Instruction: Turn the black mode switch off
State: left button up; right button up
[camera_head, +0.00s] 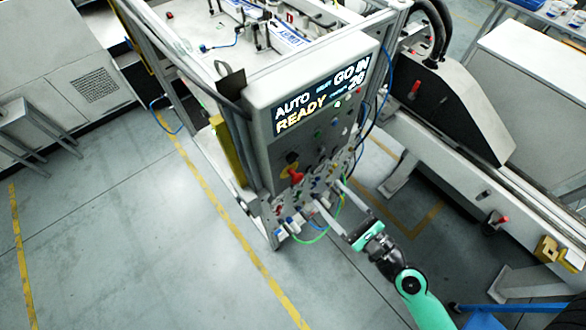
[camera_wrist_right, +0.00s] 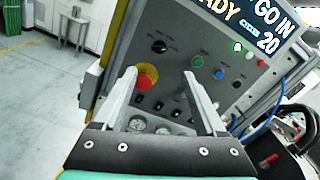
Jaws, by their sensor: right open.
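A black rotary switch (camera_wrist_right: 160,46), which looks like the mode switch, sits on the grey control panel (camera_wrist_right: 188,62) in the right wrist view, above the red emergency-stop button (camera_wrist_right: 147,76). It also shows small and dark in the head view (camera_head: 292,157). Its exact setting is too small to read. My right gripper (camera_head: 330,193) is open and empty, in front of the panel's lower part. In the right wrist view its two fingers (camera_wrist_right: 160,75) point up at the panel, with the switch beyond their tips and nothing between them. My left gripper is not in view.
Coloured buttons (camera_wrist_right: 197,62), another black knob (camera_wrist_right: 236,85) and several small black switches (camera_wrist_right: 160,105) are close by. A green cable (camera_head: 318,239) hangs below the panel. Floor left of the panel is clear.

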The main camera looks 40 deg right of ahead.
aim_at(295, 160)
jog(key=w+p, duration=0.1)
jog(key=w, duration=0.2)
jog(key=w+p, duration=0.1)
jog(key=w, duration=0.3)
jog(key=w+d+p, duration=0.1)
jog(key=w, duration=0.2)
jog(key=shift+w+r+p, duration=0.15)
jog(key=shift+w+p, duration=0.05)
jog(key=shift+p, duration=0.15)
jog(key=shift+w, duration=0.65)
jog(key=shift+c, duration=0.3)
grip_shut()
